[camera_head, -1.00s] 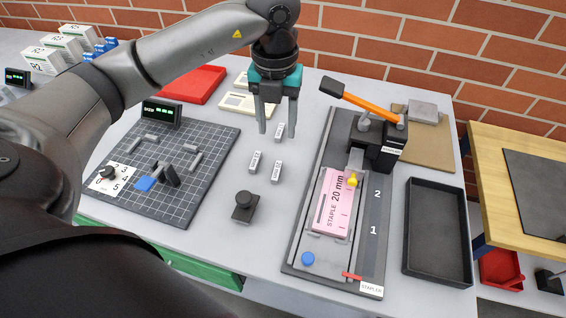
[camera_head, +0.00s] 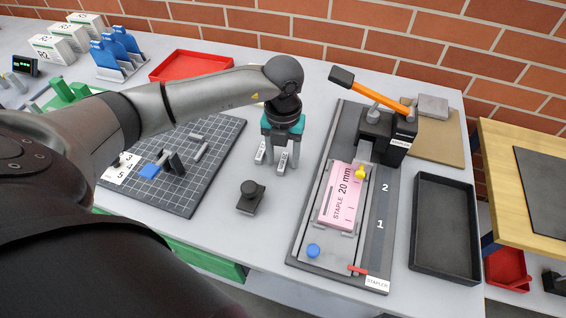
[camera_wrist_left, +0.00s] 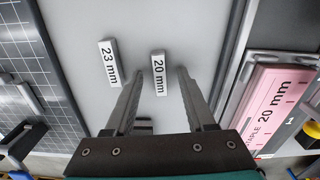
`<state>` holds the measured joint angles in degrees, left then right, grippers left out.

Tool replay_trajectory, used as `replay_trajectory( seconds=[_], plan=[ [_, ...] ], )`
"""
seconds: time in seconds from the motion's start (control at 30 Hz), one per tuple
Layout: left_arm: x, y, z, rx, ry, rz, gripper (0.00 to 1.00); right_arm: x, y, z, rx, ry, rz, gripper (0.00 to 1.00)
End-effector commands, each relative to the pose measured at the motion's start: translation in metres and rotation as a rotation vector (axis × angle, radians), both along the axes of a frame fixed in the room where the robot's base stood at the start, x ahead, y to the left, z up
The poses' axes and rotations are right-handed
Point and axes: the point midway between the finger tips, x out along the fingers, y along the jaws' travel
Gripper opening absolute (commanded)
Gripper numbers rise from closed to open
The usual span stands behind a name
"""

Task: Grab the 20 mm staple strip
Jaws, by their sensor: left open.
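The 20 mm staple strip (camera_wrist_left: 158,74) is a small grey block with a white label, lying on the table. In the left wrist view it sits between the fingertips of my left gripper (camera_wrist_left: 160,74), with a gap on each side. The gripper is open and points down. In the head view my left gripper (camera_head: 281,160) is low over the strips, which its fingers partly hide. The similar 23 mm strip (camera_wrist_left: 109,64) lies just left of the left finger, outside the jaws. My right gripper is not in view.
The stapler (camera_head: 385,228) stands to the right, bearing a pink "STAPLE 20 mm" booklet (camera_head: 341,196). A dark block with a knob (camera_head: 250,197) is in front of the gripper. A gridded board (camera_head: 180,190) is left, a black tray (camera_head: 445,272) far right, a red tray (camera_head: 190,65) behind.

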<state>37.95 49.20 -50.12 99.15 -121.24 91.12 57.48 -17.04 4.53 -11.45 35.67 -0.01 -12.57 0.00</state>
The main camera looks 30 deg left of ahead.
Motion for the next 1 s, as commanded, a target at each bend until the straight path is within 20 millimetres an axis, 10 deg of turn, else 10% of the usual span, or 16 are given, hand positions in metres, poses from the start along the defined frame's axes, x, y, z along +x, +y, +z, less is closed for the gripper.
replay_trajectory(
  seconds=[0.23,0.7,1.0],
  plan=[
    [-0.0001,-0.0001,-0.0015,0.0,0.0,0.0,0.54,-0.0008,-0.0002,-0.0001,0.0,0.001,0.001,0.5],
    [0.0001,-0.0001,-0.0011,0.0,-0.001,0.0,0.01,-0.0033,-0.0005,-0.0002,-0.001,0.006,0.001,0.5],
    [0.0001,-0.0001,-0.001,0.0,-0.001,0.0,0.0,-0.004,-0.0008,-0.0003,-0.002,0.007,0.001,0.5]
  ],
)
